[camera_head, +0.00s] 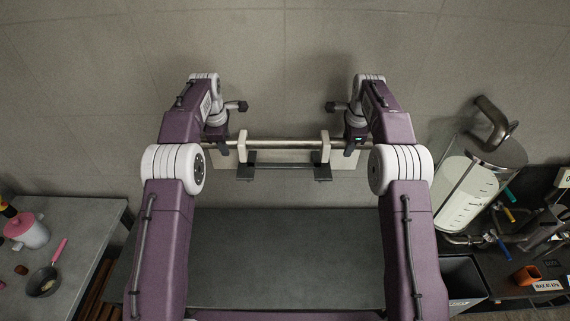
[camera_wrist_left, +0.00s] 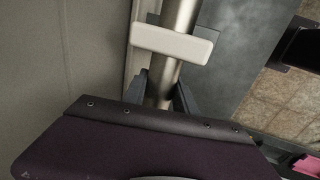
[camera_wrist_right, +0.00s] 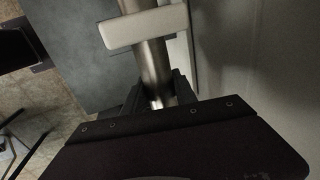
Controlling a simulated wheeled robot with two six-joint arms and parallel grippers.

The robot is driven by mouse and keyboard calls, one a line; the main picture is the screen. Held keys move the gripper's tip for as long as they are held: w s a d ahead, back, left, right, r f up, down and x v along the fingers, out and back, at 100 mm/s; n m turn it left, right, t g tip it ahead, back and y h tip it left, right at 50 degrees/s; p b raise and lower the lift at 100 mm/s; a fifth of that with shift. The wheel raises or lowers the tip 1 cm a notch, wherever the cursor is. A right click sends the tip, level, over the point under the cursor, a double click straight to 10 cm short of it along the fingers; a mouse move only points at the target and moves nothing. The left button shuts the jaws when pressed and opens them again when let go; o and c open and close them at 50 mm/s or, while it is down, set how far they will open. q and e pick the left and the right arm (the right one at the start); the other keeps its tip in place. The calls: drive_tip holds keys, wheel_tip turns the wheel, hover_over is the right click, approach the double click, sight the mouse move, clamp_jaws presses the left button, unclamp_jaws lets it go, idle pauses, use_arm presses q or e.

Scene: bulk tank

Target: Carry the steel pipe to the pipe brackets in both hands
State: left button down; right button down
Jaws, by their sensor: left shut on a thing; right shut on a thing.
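The steel pipe (camera_head: 285,144) lies level, left to right, at the wall. It also shows in the left wrist view (camera_wrist_left: 165,75) and the right wrist view (camera_wrist_right: 153,65). Two pale pipe brackets, left (camera_head: 242,146) and right (camera_head: 325,147), stand at the pipe between my grippers. In the wrist views the left bracket (camera_wrist_left: 172,43) and right bracket (camera_wrist_right: 144,27) cross in front of the pipe. I cannot tell whether the pipe rests in them. My left gripper (camera_head: 223,146) is shut on the pipe's left end, my right gripper (camera_head: 352,146) on its right end.
A dark grey bench top (camera_head: 285,255) below is clear. A side table (camera_head: 85,235) at left holds a pink-lidded jug (camera_head: 28,232) and a small pan (camera_head: 43,281). A large clear milk vessel (camera_head: 468,195) and an orange cup (camera_head: 526,275) are at right.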

use_arm(q)
drive_tip(key=shift+d, duration=0.1)
